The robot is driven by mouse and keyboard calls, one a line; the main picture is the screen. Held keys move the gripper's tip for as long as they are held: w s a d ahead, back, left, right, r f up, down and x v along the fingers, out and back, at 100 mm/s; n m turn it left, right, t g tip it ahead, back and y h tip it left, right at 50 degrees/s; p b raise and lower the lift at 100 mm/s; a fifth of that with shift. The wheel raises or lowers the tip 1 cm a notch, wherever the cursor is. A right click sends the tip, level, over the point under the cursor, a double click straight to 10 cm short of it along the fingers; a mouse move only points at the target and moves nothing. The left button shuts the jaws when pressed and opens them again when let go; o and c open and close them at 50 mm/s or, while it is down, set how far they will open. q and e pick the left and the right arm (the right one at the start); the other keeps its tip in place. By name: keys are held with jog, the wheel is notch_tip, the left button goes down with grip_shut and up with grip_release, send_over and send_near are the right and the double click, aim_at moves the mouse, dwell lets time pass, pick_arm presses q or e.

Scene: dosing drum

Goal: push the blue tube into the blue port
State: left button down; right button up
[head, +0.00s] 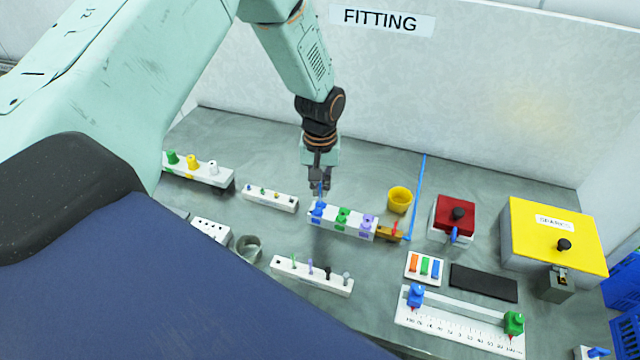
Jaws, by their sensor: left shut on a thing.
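My left gripper (320,184) points down just above the left end of a white block (341,235). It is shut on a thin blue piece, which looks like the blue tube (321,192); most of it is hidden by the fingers. The blue port (318,212) is the leftmost of the block's three coloured ports, directly below the gripper. I cannot tell whether the tube's lower end touches the port or is inside it. A green port (342,217) and a purple port (367,223) sit to its right. My right gripper is not in view.
A yellow cup (399,200) and a small orange-brown piece (389,233) stand right of the block. A blue line (416,195) runs beside them. White racks (270,201) (311,276) lie left and in front. A red box (456,214) is farther right.

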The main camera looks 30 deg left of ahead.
pick_arm(q)
jog(key=shift+s+a+f, duration=0.1)
jog(key=shift+s+f, duration=0.3)
jog(key=shift+f, duration=0.05)
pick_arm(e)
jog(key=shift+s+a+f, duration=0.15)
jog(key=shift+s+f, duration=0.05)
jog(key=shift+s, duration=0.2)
pick_arm(q)
jog(key=shift+w, duration=0.1)
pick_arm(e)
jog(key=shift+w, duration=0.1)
pick_arm(q)
jog(key=shift+w+f, duration=0.15)
jog(key=shift+w, duration=0.1)
jog(key=shift+s, duration=0.3)
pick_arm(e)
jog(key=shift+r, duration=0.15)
pick_arm(q)
jog(key=shift+w+f, duration=0.15)
jog(key=shift+w, duration=0.15)
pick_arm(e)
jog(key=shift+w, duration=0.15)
pick_arm(q)
jog(key=shift+s, duration=0.15)
